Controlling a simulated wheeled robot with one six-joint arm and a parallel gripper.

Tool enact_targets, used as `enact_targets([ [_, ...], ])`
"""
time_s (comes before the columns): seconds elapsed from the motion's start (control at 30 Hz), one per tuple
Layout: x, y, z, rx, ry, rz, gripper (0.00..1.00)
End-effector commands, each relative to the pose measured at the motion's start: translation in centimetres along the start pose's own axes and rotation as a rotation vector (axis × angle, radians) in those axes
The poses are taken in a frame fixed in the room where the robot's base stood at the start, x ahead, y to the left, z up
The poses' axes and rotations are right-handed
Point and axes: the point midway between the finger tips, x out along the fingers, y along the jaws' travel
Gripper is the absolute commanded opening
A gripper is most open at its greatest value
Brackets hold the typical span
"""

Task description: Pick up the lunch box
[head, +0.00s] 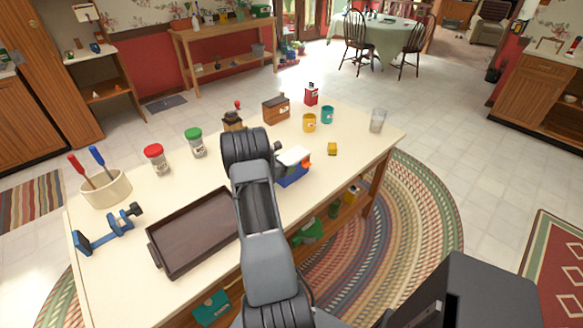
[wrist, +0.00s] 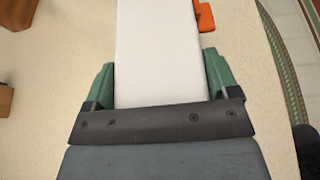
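The lunch box (head: 292,170) has a blue body, a white top and an orange piece at its side. It is by the near edge of the wooden table in the head view, partly hidden by my arm. In the wrist view its long white top (wrist: 157,50) runs up the middle, with an orange part (wrist: 204,16) at the upper right. My gripper (wrist: 160,78) has its green fingers apart, one on each side of the white top. Whether they press on it or stand slightly clear cannot be told. In the head view my fingers are hidden behind my arm.
The table (head: 350,165) also bears a dark tray (head: 190,232), a yellow block (head: 332,149), a clear glass (head: 377,120), a yellow cup (head: 309,123), a teal cup (head: 327,115) and a wooden box (head: 276,109).

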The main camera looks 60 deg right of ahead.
Motion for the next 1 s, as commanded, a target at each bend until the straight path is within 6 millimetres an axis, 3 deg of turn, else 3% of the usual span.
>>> enact_targets([
  [0.2, 0.0, 0.0, 0.0, 0.000, 0.000, 0.000, 0.53],
  [0.57, -0.2, 0.0, 0.5, 0.002, -0.002, 0.001, 0.52],
  [0.77, -1.1, 0.1, 2.9, 0.007, -0.004, 0.002, 0.52],
  [1.0, -4.7, -3.4, 6.5, 0.004, -0.004, 0.002, 0.52],
])
